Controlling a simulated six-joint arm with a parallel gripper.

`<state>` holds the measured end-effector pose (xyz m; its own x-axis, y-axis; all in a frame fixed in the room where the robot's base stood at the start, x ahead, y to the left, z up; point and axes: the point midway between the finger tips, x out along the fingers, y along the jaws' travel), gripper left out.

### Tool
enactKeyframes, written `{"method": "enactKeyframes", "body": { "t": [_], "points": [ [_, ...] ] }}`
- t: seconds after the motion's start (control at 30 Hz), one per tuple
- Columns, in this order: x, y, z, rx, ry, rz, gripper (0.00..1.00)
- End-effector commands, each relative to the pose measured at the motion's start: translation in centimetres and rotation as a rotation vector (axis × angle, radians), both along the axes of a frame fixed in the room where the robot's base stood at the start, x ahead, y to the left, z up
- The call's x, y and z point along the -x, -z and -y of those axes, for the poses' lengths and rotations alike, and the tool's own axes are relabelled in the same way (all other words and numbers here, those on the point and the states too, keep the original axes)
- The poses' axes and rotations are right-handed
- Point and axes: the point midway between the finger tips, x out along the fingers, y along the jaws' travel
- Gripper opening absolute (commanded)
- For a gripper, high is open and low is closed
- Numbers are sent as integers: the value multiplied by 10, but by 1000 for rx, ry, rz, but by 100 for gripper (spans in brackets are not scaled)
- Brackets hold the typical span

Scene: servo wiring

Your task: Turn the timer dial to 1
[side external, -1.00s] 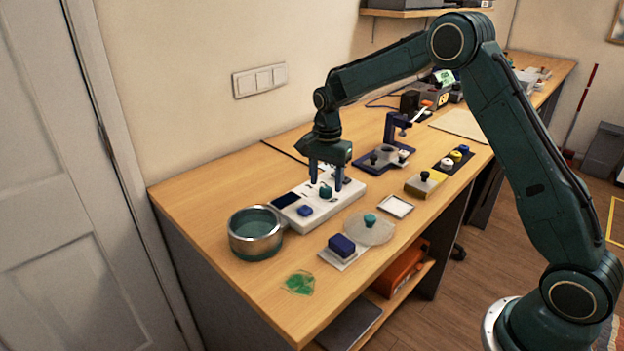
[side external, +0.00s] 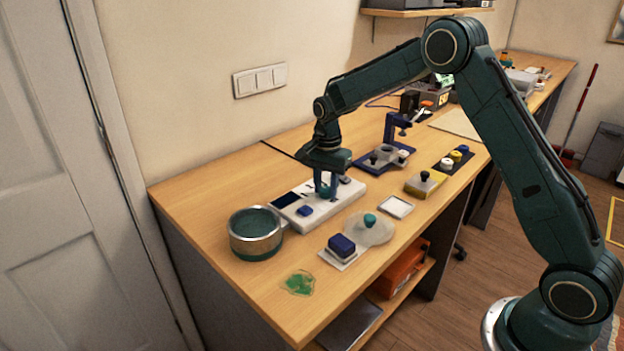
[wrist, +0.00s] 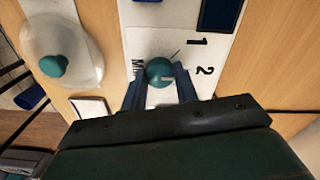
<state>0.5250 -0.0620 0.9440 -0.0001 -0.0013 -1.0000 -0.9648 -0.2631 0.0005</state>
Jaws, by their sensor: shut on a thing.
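The timer dial is a teal knob (wrist: 159,71) on the white panel (wrist: 125,28). In the wrist view the marks "1" and "2" are printed to the right of the knob, and other lettering, partly covered by a finger, is to its left. My gripper (wrist: 160,88) is shut on the knob, with one blue finger on each side. In the side view my gripper (side external: 325,190) is down at the panel (side external: 290,213) and largely hides the knob.
A steel pot (side external: 256,236) stands left of the panel. A clear lid with a teal knob (side external: 370,220), a blue block (side external: 341,245) and a white square tile (side external: 396,207) lie in front. A blue clamp stand (side external: 388,150) is behind right.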

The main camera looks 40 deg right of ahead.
Motion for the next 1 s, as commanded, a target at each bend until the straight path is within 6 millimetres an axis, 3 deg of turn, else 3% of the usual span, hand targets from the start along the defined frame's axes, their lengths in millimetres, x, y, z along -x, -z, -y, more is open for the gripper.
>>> {"method": "enactKeyframes", "body": {
  "t": [0.47,1.0],
  "points": [
    [0,0,0,-2,-169,-1,7],
    [0,-1,0,-2,-630,0,7]
  ]
}}
